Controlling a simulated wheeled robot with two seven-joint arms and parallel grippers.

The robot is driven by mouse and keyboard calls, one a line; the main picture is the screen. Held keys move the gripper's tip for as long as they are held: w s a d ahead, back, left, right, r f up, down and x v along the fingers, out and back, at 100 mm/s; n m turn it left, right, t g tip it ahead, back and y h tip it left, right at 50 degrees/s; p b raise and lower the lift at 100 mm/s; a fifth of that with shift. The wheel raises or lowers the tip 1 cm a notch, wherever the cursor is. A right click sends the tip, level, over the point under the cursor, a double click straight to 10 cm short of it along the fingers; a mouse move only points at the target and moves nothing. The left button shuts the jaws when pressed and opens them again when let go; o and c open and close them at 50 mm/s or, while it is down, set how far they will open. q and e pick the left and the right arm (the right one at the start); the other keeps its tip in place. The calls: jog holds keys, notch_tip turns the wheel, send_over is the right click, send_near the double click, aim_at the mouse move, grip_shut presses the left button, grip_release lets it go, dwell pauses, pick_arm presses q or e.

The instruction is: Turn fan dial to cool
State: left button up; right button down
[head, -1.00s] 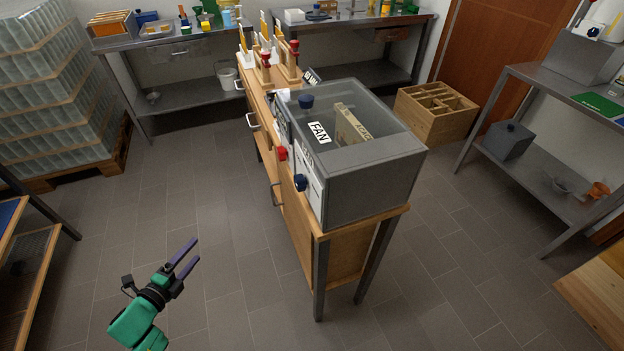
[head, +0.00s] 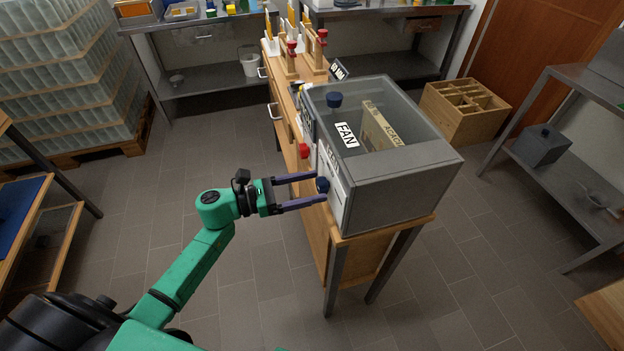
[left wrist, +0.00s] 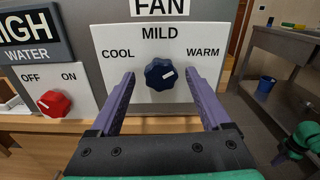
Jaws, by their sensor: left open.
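The fan dial (head: 323,184) is a dark blue knob on the front panel of the grey, glass-topped box (head: 400,185). In the left wrist view the fan dial (left wrist: 159,74) sits below MILD, with COOL at left and WARM at right. A white mark on it lies right of its centre, slanting slightly upward. My left gripper (head: 320,187) is open, with its purple fingers at either side of the dial. In the left wrist view the left gripper (left wrist: 166,82) shows a gap between each finger and the dial.
A red OFF/ON knob (left wrist: 54,103) is left of the dial, under a HIGH WATER sign (left wrist: 28,35). The box stands on a narrow wooden bench (head: 385,258). A wooden crate (head: 465,112) is on the floor behind. The floor left of the bench is clear.

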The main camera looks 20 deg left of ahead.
pick_arm(q)
jog(key=shift+w+d, duration=0.1)
jog(key=shift+d, duration=0.25)
grip_shut()
